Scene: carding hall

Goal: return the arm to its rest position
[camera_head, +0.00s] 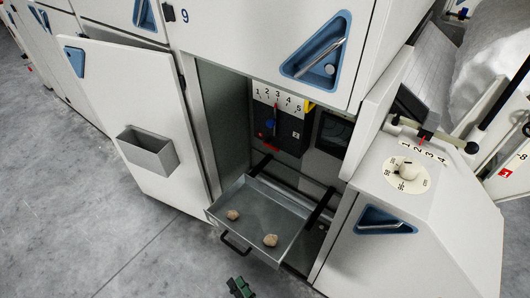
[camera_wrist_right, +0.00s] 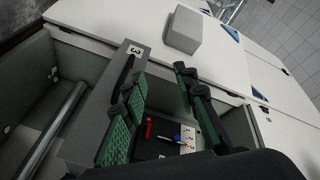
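My right gripper (camera_head: 240,287) shows only as dark green fingertips at the bottom edge of the head view, in front of the pulled-out tray. In the right wrist view my right gripper (camera_wrist_right: 160,105) has its two green-padded fingers well apart, with nothing held between them. The rest of the right arm is outside the head view. My left gripper is in neither view.
An open metal tray (camera_head: 250,190) holds two beige lumps (camera_head: 233,215) (camera_head: 270,240) and juts from the cabinet. The open door (camera_head: 140,100) carries a grey bin (camera_head: 147,152). A lever panel (camera_head: 279,122) sits inside. Grey floor (camera_head: 60,220) is clear at left.

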